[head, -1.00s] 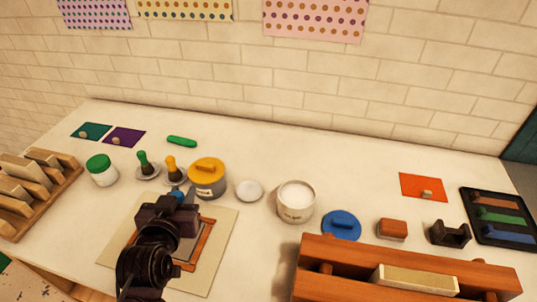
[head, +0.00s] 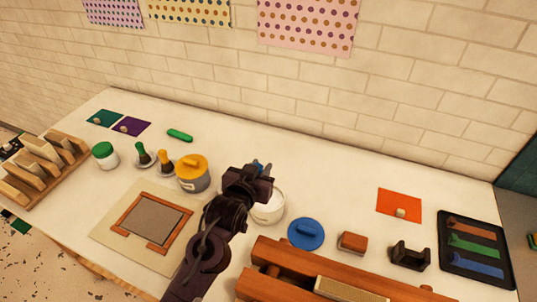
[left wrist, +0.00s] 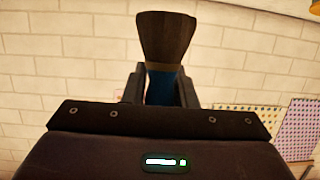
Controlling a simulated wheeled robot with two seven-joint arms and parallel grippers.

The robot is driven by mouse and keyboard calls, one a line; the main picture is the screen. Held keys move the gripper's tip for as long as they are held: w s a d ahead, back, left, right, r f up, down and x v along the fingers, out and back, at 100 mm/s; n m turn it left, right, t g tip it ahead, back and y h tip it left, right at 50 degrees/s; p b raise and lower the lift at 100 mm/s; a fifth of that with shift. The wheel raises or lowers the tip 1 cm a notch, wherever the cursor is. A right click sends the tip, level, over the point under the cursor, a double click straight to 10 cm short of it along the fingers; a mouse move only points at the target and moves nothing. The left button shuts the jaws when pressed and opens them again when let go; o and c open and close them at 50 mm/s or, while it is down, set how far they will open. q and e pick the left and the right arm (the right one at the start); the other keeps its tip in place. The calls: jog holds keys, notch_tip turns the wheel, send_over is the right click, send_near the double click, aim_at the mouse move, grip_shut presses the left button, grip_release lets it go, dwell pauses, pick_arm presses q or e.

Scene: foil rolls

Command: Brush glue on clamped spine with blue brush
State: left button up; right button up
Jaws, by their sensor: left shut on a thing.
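My left gripper (head: 258,168) is shut on the blue brush (left wrist: 161,40). In the left wrist view the brush's brown bristles point up and its blue handle sits between the fingers. In the head view only a bit of blue shows at the fingertips. The gripper is in front of the open white glue pot (head: 270,212) and hides part of it. I cannot tell whether the brush touches the pot. The pale clamped spine (head: 345,290) lies between the wooden bars of the press (head: 310,262) at the bottom right. My right gripper is out of view.
A blue lid (head: 306,233), a brown block (head: 352,243) and a black holder (head: 410,255) stand behind the press. A yellow-lidded pot (head: 193,175), green and yellow brushes (head: 164,161) and a wooden frame (head: 152,221) are to the left.

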pick_arm(q)
jog(key=shift+m+h, duration=0.3)
jog(key=shift+h, duration=0.1)
jog(key=f+b, duration=0.1)
jog(key=d+f+b, duration=0.1)
jog(key=f+b, duration=0.1)
jog(key=d+f+b, duration=0.1)
jog(key=f+b, duration=0.1)
jog(key=shift+w+d+f, duration=0.1)
jog(key=shift+w+d, duration=0.1)
jog(key=shift+w, duration=0.1)
jog(key=shift+f+b, duration=0.2)
jog(key=shift+b, duration=0.25)
jog(key=shift+f, duration=0.1)
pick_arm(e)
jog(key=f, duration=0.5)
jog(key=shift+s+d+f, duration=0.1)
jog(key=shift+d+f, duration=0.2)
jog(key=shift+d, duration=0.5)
pick_arm(q)
jog(key=shift+f+b, duration=0.3)
jog(key=shift+f, duration=0.15)
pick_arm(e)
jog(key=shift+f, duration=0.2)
pick_arm(q)
jog(key=shift+f, duration=0.15)
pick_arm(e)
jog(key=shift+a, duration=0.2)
